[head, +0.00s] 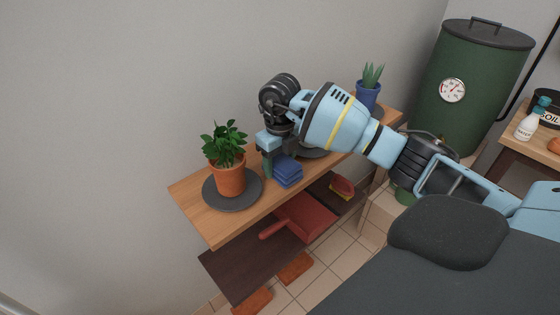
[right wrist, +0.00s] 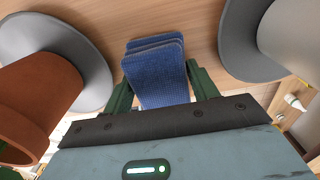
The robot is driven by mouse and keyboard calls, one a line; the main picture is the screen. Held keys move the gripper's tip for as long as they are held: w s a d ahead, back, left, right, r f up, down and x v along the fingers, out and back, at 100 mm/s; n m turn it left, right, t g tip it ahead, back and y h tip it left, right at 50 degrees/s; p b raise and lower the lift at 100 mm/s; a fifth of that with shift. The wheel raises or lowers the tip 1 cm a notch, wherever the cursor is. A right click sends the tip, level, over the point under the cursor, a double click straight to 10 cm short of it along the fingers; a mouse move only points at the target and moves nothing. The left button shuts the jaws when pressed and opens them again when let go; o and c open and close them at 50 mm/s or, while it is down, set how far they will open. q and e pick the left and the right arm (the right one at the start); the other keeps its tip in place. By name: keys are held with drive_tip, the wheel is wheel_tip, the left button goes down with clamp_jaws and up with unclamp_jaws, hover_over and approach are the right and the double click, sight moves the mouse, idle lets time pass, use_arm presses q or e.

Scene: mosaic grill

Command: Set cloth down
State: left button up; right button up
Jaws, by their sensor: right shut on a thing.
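A folded blue cloth (head: 287,170) is at the top shelf's front part, between a potted plant and a second round grey mat. My right gripper (head: 275,165) reaches down from above and is shut on the cloth. In the right wrist view the cloth (right wrist: 158,75) lies between the two green fingers of the gripper (right wrist: 160,88). The cloth is at or just above the wooden shelf (head: 205,218); I cannot tell if it touches. My left gripper is not in view.
A terracotta pot (head: 229,180) with a leafy plant stands on a grey mat (head: 247,203) left of the cloth. A blue pot (head: 367,95) stands at the shelf's far end. A red dustpan (head: 306,217) lies on the lower shelf. A green grill (head: 470,85) stands at the right.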

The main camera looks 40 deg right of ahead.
sight(280, 160)
drive_tip(key=shift+f, duration=0.15)
drive_tip(key=o, duration=0.9)
drive_tip(key=shift+o, duration=0.2)
wheel_tip(280, 160, up, 12)
drive_tip(key=shift+r, duration=0.2)
